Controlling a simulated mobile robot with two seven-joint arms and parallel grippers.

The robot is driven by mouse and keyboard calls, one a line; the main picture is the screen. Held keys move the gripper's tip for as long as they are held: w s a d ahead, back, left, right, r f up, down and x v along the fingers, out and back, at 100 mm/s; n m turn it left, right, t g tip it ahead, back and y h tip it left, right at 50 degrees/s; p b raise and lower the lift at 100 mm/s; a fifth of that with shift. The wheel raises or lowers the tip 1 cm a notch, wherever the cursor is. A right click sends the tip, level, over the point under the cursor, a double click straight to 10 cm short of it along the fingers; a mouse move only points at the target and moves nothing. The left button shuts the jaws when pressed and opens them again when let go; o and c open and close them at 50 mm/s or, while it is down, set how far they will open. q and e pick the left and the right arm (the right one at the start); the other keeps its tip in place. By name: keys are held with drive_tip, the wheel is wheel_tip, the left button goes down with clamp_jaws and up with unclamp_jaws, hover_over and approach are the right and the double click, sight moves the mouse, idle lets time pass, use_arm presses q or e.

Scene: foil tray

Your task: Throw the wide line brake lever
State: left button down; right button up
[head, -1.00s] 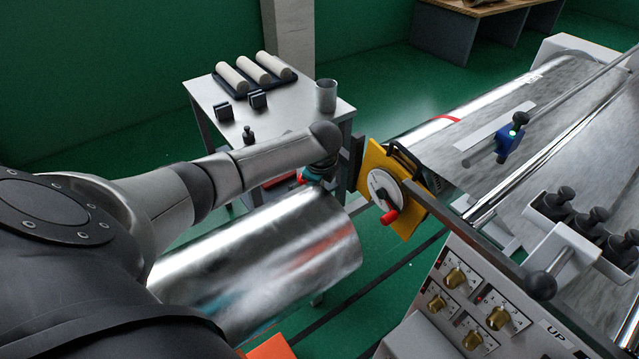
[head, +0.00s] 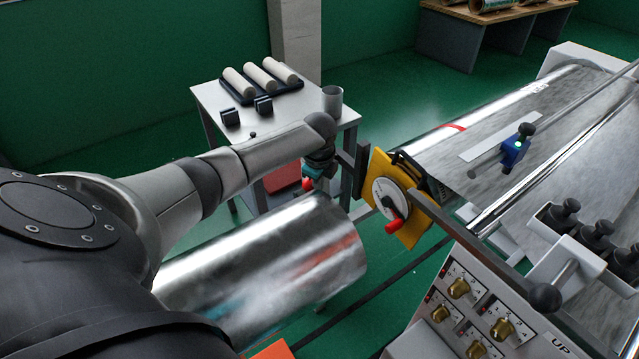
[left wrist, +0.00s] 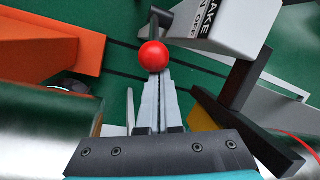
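The brake lever shows in the left wrist view as a red ball knob (left wrist: 153,56) on a dark rod. The rod rises to a grey housing (left wrist: 217,25) lettered BRAKE, ON and OFF, cut off at the top. My left gripper (left wrist: 157,78) has its two grey fingers side by side and looks shut and empty. Its tips are at the near edge of the ball; I cannot tell if they touch. In the head view the left gripper (head: 318,172) is over the far end of the metal roll, with a small red spot (head: 306,184) beside it. My right gripper is out of view.
The large shiny roll (head: 270,265) lies below my left arm. A yellow plate (head: 408,233) with a dial and red handle (head: 393,221) stands to the gripper's right. A side table (head: 215,96) is behind. A control panel (head: 475,325) is at front right.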

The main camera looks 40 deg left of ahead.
use_arm(q)
drive_tip(key=shift+w+a+r+h+b, duration=0.15)
drive_tip(key=shift+a+r+h, duration=0.1)
drive_tip(key=shift+a, duration=0.2)
drive_tip(key=shift+w+a+r+h+b, duration=0.15)
drive_tip(key=shift+a+r+h, duration=0.1)
drive_tip(key=shift+a, duration=0.2)
drive_tip(key=shift+a+r+g+h+b, duration=0.15)
drive_tip(key=shift+a+g+h+b, duration=0.15)
drive_tip(key=shift+a+h+b, duration=0.45)
drive_tip(key=shift+w+a+r+g+h+b, duration=0.25)
drive_tip(key=shift+a+h+b, duration=0.3)
drive_tip(key=shift+b, duration=1.65)
drive_tip(key=shift+w+a+r+g+h+b, duration=0.15)
drive_tip(key=shift+a+r+h+b, duration=0.25)
drive_tip(key=shift+b, duration=1.8)
drive_tip(key=shift+a+f, duration=0.1)
